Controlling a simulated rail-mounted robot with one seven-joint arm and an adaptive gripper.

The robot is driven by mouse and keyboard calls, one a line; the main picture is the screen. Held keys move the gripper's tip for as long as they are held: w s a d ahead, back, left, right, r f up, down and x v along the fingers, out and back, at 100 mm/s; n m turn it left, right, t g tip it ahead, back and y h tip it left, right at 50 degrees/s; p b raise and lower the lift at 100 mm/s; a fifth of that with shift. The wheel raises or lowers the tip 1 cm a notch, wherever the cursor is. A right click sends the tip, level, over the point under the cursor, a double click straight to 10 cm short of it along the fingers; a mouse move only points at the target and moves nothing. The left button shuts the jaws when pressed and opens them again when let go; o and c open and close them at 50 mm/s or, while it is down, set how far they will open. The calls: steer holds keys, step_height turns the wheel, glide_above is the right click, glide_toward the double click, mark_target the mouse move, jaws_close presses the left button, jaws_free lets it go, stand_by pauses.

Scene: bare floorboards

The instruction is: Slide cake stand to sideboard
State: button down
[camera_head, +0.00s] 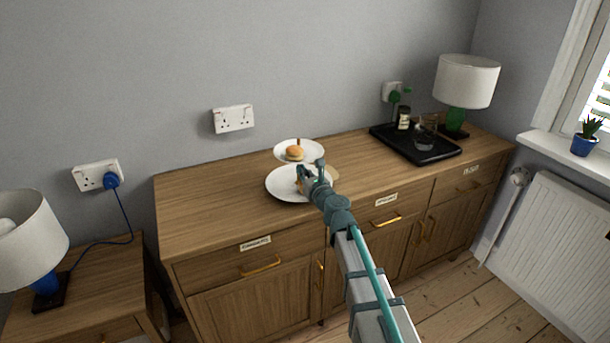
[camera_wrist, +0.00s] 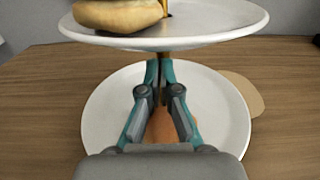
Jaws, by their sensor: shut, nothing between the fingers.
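The cake stand has two white round tiers on a thin gold post. Its upper plate (camera_head: 312,147) holds a bun (camera_head: 295,153), and its wider lower plate (camera_head: 282,192) rests on the wooden sideboard top (camera_head: 215,200). In the wrist view the upper plate (camera_wrist: 215,22) is above my gripper and the lower plate (camera_wrist: 105,115) is below it. My gripper (camera_head: 309,168) is shut and empty, between the tiers; its fingertips (camera_wrist: 159,66) are at the post. I cannot tell whether they touch it. An orange-brown item (camera_wrist: 161,127) lies on the lower plate, partly hidden by the fingers.
A flat tan piece (camera_wrist: 243,93) lies right of the lower plate. A black tray (camera_head: 440,154) with a bottle (camera_head: 404,117) and glassware stands farther right, near a green-based lamp (camera_head: 467,80). The sideboard's left part is clear. A lower cabinet with another lamp (camera_head: 30,240) stands left.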

steer(key=shift+w, duration=0.1)
steer(key=x, duration=1.4)
steer(key=shift+w+a, duration=0.1)
steer(key=shift+w, duration=0.05)
